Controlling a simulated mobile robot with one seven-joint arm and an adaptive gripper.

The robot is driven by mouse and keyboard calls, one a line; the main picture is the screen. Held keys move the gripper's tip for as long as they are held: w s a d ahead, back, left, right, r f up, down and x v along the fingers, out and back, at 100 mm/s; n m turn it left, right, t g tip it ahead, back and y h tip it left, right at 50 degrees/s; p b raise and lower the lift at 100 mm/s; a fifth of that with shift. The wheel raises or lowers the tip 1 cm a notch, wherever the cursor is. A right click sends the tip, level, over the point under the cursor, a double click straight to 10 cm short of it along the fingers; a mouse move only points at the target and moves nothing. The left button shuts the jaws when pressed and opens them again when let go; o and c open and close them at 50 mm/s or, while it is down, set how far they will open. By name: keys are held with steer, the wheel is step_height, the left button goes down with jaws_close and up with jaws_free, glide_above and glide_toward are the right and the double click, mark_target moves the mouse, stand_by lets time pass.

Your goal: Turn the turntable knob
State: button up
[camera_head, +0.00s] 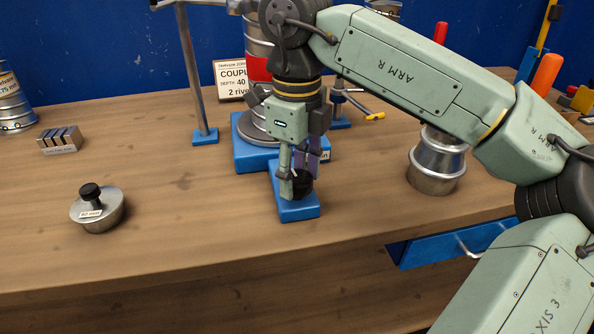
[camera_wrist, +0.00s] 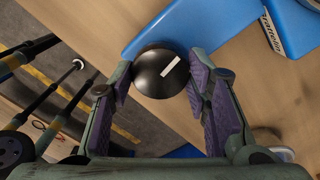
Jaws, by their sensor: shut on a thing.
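The turntable knob is a black round knob (camera_wrist: 158,74) with a white pointer line, on the blue turntable base's front extension (camera_head: 299,211). In the wrist view the pointer slants toward the upper right. My gripper (camera_wrist: 160,80) is shut on the knob from above, one purple-padded finger on each side. In the head view my gripper (camera_head: 296,186) reaches down over the knob and hides part of it. The turntable (camera_head: 248,128) stands behind on a blue base, with a red and metal duct piece (camera_head: 258,62) on it, partly hidden by my arm.
A silver cap with a black handle (camera_head: 98,208) sits at the left. A grooved metal block (camera_head: 60,140) and a duct piece (camera_head: 12,105) are farther back. A metal fitting (camera_head: 437,165) stands right. A blue-footed post (camera_head: 204,136) rises left of the turntable. The front left tabletop is clear.

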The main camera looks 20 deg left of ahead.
mark_target(297, 178)
stand_by(0.5)
steer(key=o, duration=1.2)
steer(key=shift+c, duration=0.2)
steer(key=shift+r, duration=0.1)
step_height(297, 178, up, 12)
